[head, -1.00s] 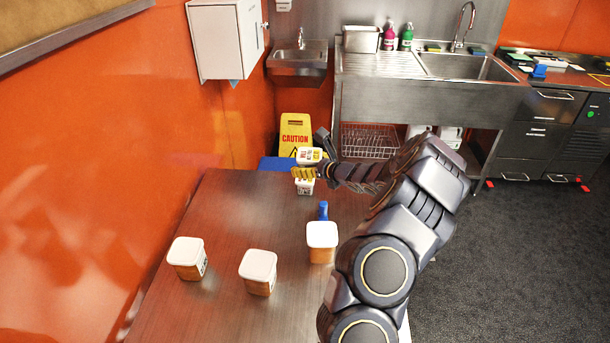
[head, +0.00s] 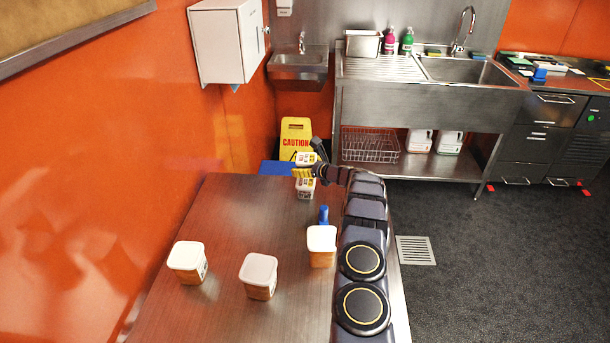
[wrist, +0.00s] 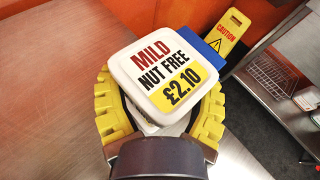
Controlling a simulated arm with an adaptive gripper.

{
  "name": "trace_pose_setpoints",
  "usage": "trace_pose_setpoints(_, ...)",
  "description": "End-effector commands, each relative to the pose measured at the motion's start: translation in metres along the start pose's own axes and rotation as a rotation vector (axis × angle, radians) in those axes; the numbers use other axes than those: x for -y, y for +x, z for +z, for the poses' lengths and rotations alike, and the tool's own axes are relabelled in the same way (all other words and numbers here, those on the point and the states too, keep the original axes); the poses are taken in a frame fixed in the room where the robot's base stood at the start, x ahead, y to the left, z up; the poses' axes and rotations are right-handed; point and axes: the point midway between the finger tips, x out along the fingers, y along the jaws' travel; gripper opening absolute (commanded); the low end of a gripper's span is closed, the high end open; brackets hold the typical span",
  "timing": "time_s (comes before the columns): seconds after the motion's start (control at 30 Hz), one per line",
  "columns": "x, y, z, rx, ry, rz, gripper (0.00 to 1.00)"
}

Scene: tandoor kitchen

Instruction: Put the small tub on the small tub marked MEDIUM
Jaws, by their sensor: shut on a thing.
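A small white tub (head: 306,158) is at the far end of the table. In the wrist view its lid (wrist: 165,72) reads MILD, NUT FREE, £2.10. My gripper (head: 303,173) is shut on this tub, its yellow fingers on both sides. Another small tub (head: 305,190) with a printed label stands on the table directly under it. Its marking is too small to read. I cannot tell whether the held tub touches the lower one. In the wrist view the gripper (wrist: 160,115) shows at both sides of the lid, which hides most of what is below.
Three white-lidded tubs with orange contents stand nearer on the table: left (head: 188,262), middle (head: 259,275) and right (head: 321,246). A blue object (head: 323,215) stands behind the right one. A yellow caution sign (head: 295,136) is beyond the table. The table's left-middle is clear.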

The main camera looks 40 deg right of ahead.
Motion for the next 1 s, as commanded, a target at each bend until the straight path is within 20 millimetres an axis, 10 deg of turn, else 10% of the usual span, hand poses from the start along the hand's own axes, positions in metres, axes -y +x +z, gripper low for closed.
trace_pose_setpoints(0.87,0.000,0.020,-0.035,0.002,0.001,0.000,0.32)
trace_pose_setpoints(0.9,-0.001,0.020,-0.036,0.001,0.001,0.000,0.70)
trace_pose_setpoints(1.0,0.000,0.020,-0.036,0.001,0.001,0.000,0.99)
